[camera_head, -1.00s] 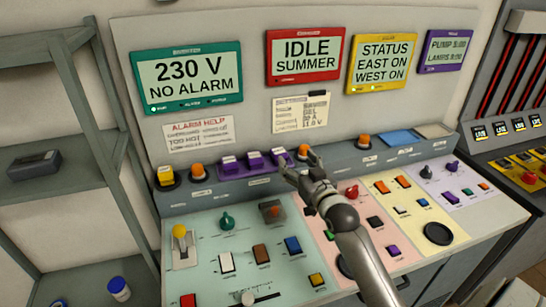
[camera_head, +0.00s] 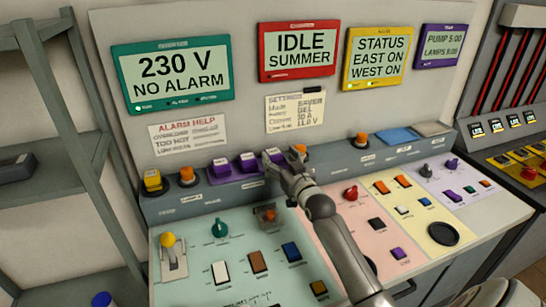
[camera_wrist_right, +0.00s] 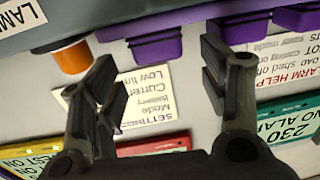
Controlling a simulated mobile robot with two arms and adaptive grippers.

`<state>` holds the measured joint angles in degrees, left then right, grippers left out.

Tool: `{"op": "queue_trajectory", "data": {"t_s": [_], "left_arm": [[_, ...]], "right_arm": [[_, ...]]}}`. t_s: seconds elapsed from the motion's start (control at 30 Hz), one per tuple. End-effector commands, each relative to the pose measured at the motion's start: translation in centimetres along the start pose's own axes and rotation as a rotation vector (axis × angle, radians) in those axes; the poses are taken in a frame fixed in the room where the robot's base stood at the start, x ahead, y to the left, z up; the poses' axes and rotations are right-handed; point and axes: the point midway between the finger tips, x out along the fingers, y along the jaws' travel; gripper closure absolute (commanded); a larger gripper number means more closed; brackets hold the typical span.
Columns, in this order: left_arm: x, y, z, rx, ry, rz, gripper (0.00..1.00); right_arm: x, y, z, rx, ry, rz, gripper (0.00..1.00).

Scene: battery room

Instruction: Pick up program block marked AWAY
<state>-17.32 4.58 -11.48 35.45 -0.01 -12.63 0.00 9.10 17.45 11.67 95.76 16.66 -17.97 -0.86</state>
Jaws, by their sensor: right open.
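Three purple program blocks stand in a row on the console's back ledge in the head view: a left one (camera_head: 220,168), a middle one (camera_head: 249,162) and a right one (camera_head: 273,155). Their markings are too small to read, so I cannot tell which says AWAY. My right gripper (camera_head: 284,162) is at the right block and partly hides it. In the right wrist view, upside down, the gripper (camera_wrist_right: 158,88) is open and empty, with a purple block (camera_wrist_right: 155,50) ahead between its fingers. Another purple block (camera_wrist_right: 247,31) is beyond the right-hand finger. My left gripper is not seen.
Orange knobs stand on the ledge left (camera_head: 186,176) and right (camera_head: 362,140) of the blocks, with a yellow button (camera_head: 152,181) at far left. A settings note (camera_head: 295,110) hangs behind. Switches and a yellow-topped lever (camera_head: 168,241) fill the panel below.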

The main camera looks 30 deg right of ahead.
Motion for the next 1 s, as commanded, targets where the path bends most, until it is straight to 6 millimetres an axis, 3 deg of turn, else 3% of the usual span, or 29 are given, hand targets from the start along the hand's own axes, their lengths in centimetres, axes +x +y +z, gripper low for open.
{"op": "queue_trajectory", "data": {"t_s": [0.5, 0.83, 1.0], "left_arm": [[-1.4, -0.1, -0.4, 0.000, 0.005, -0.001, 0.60], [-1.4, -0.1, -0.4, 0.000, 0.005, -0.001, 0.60], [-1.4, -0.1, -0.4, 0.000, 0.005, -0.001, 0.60]], "right_arm": [[4.9, 0.0, 0.5, 0.000, 0.001, 0.000, 0.32], [5.2, 0.0, 0.6, 0.000, 0.000, 0.000, 0.32], [5.2, 0.0, 0.6, 0.000, 0.000, 0.000, 0.54]]}}
